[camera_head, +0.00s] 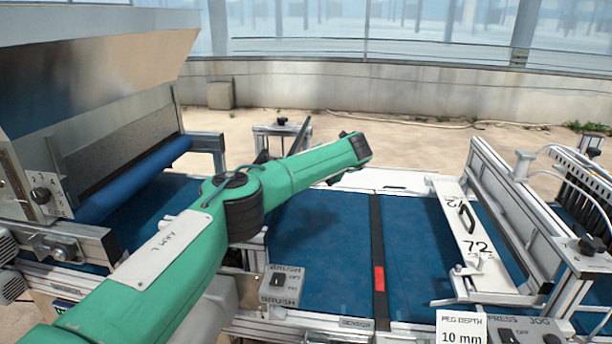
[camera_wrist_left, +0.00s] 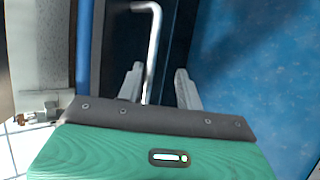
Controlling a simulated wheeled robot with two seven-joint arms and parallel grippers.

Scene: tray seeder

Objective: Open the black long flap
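My left arm (camera_head: 290,177) reaches in from the left across the blue belt. Its gripper is hidden in the head view. In the left wrist view my left gripper (camera_wrist_left: 158,88) is open, its two grey fingers apart. A thin silver bent rod (camera_wrist_left: 153,45) stands between the fingers, nearer the left one; I cannot tell if it touches. A dark long panel (camera_wrist_left: 178,35), likely the black flap, lies behind the rod and fingers. In the head view a slanted black piece (camera_head: 300,135) shows just behind my forearm; the rest is covered. My right gripper is not in view.
A metal hopper (camera_head: 90,60) with a blue roller (camera_head: 135,180) stands at left. A brush switch box (camera_head: 281,287) sits at the front edge.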

